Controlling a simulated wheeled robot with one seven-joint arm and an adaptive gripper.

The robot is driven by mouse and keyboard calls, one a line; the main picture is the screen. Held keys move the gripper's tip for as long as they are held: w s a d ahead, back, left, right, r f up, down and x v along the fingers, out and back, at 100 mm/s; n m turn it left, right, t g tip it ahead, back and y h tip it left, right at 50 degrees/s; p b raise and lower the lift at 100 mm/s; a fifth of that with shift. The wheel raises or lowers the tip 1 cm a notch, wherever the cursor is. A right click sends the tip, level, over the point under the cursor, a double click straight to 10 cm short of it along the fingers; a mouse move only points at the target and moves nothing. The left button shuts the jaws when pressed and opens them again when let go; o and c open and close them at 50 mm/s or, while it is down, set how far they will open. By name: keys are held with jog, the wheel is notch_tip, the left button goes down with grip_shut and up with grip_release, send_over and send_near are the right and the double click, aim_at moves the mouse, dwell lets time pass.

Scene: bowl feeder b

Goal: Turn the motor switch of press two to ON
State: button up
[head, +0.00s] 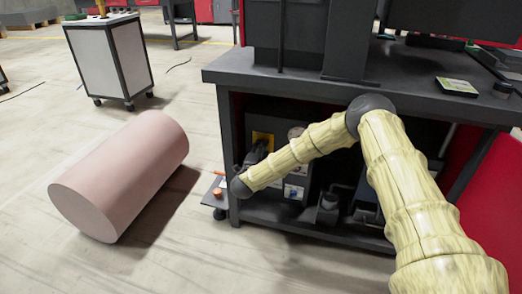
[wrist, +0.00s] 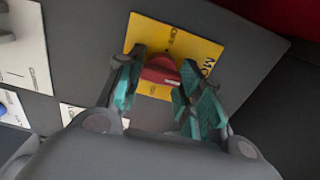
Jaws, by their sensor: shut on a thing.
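In the wrist view a red rotary switch knob (wrist: 160,72) sits on a yellow plate (wrist: 150,32) on a dark grey panel. Part of the plate's lettering, starting "MO", reads at its right edge. My gripper (wrist: 162,64) has its teal-padded fingers on either side of the knob and is shut on it. The fingers hide the knob's sides, and I cannot tell its exact setting. In the head view the yellow plate (head: 263,136) shows under the bench, with my gripper (head: 256,152) in front of it; the knob is hidden there.
The dark workbench (head: 290,92) overhangs the panel, and my arm reaches in below its top. A large pink cylinder (head: 120,175) lies on the floor at the left. A white cabinet on castors (head: 110,60) stands behind it.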

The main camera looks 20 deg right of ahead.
jog(key=shift+a+f, duration=0.1)
dwell(0.5)
jog(key=o, duration=1)
jog(key=shift+s, duration=0.15)
jog(key=v, duration=1.1)
jog(key=shift+s+a, duration=0.25)
